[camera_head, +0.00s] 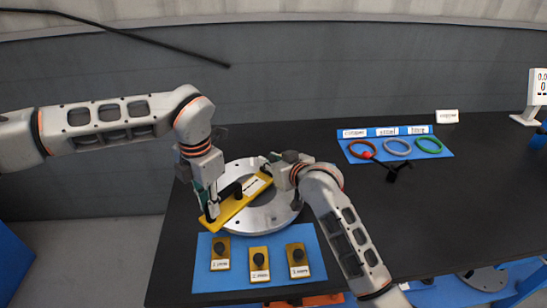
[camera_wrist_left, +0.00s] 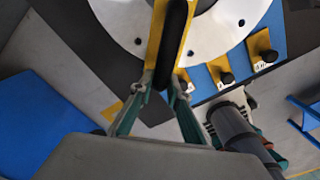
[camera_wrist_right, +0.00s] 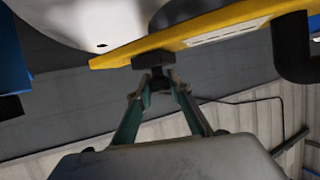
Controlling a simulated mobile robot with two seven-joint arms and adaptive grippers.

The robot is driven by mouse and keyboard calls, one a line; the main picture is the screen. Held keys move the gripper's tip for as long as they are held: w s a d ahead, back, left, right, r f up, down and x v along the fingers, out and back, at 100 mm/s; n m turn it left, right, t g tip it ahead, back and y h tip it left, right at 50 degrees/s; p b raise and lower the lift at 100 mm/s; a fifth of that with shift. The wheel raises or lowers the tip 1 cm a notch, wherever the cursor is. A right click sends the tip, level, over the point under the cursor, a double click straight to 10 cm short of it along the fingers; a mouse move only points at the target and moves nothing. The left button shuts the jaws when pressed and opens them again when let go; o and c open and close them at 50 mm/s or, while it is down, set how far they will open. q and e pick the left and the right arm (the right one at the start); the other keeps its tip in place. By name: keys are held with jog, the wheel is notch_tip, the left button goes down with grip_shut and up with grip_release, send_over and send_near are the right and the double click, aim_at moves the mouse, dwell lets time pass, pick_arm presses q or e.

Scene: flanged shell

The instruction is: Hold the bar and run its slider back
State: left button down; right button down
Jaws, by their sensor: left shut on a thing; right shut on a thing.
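The yellow bar (camera_head: 238,203) lies slanted over the round grey flanged plate (camera_head: 266,217), with a white label on it. My left gripper (camera_head: 210,212) is shut on the black handle at the bar's near-left end; the handle (camera_wrist_left: 178,30) also shows in the left wrist view. My right gripper (camera_head: 266,166) is at the bar's far-right end. In the right wrist view, its fingers (camera_wrist_right: 158,88) are shut on the black knob of the slider (camera_wrist_right: 153,59), close to the bar's tip. In the head view the slider is mostly hidden by the gripper.
A blue mat (camera_head: 283,272) in front of the plate holds three yellow blocks with black knobs. A blue tray (camera_head: 440,150) with three coloured rings stands at the back right, a red-tipped black tool (camera_head: 392,170) beside it. The dark table (camera_head: 440,215) is clear at right.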

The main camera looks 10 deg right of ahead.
jog(key=c, duration=1.8)
grip_release()
jog(key=v, duration=1.2)
jog(key=shift+r, duration=0.1)
pick_arm(q)
jog(key=c, duration=1.8)
grip_release()
jog(key=shift+c, duration=0.2)
jog(key=shift+r, duration=0.1)
